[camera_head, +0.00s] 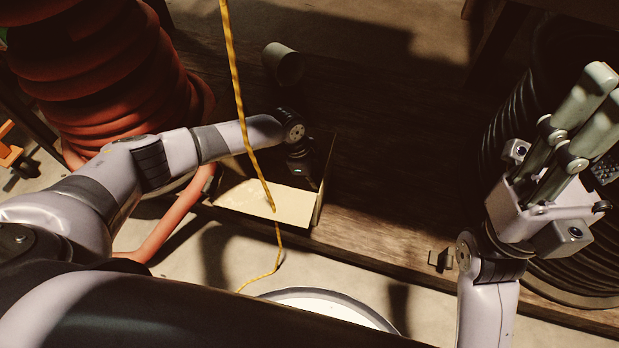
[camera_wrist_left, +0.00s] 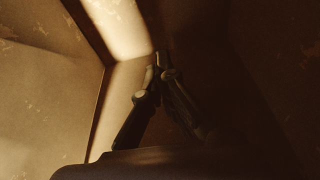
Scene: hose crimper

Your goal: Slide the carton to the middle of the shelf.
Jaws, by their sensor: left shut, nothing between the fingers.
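The carton (camera_head: 290,207) is an open box with a pale, brightly lit inner face, near the front edge of the dark wooden shelf (camera_head: 390,180). My left gripper (camera_head: 308,182) reaches down into the carton and is partly lost in shadow. In the left wrist view its fingers (camera_wrist_left: 160,68) are shut and empty, between brown walls that look like the carton's inside (camera_wrist_left: 45,80). Whether the fingertips touch a wall cannot be told. My right gripper (camera_head: 606,88) is raised at the right, empty, with its fingers apart.
A stack of red hose (camera_head: 105,75) stands at the left, black coiled hose (camera_head: 498,140) at the right. A grey cylinder (camera_head: 282,62) sits behind the carton. A yellow cord (camera_head: 243,110) hangs in front of it. The shelf right of the carton looks clear.

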